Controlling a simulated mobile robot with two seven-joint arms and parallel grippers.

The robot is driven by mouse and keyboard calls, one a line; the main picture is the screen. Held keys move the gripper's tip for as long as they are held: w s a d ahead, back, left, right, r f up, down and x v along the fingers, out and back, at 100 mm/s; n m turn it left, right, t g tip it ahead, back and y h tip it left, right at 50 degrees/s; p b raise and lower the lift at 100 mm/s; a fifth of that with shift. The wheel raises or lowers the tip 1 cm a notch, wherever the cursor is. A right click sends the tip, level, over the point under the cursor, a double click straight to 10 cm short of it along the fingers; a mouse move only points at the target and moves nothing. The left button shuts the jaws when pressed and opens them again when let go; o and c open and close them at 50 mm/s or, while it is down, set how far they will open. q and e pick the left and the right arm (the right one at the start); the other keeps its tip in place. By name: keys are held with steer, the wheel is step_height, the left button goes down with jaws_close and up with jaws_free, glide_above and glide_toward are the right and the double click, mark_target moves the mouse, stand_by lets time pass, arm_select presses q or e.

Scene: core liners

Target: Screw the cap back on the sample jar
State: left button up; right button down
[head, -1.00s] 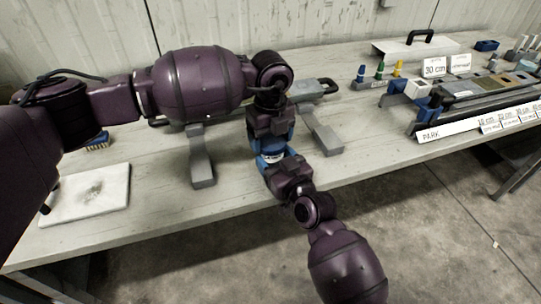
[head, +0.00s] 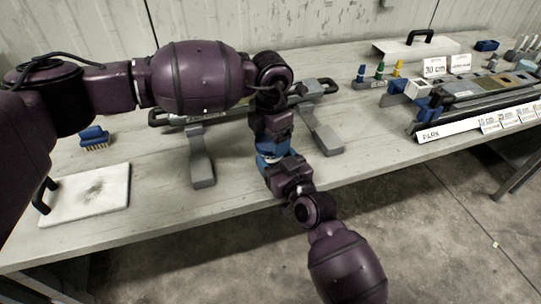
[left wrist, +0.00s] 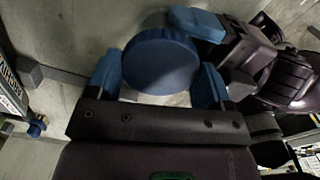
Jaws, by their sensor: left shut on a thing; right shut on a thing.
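The round blue cap (left wrist: 160,62) lies between the two blue fingers of my left gripper (left wrist: 157,84) in the left wrist view; the gripper is shut on it. In the head view my left gripper (head: 272,146) points down from above, over the bench's front part. My right gripper (head: 277,163) reaches up from the front right, just below it, shut on the sample jar. Only a small pale bit of the jar (head: 269,158) shows between the blue fingers. How the cap sits on the jar is hidden. My right gripper also shows beside the cap in the left wrist view (left wrist: 198,24).
A pale slab with a black handle (head: 90,192) and a blue brush (head: 95,138) lie at the left. Racks with labels (head: 470,122) and coloured markers (head: 380,72) fill the right. The bench front middle is clear.

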arm_select(q)
steer(key=m, duration=2.5)
steer(key=shift+f+m, duration=0.1)
steer(key=shift+m, duration=0.2)
steer(key=o, duration=1)
step_height(320, 180, up, 12)
steer(key=shift+r, duration=0.1)
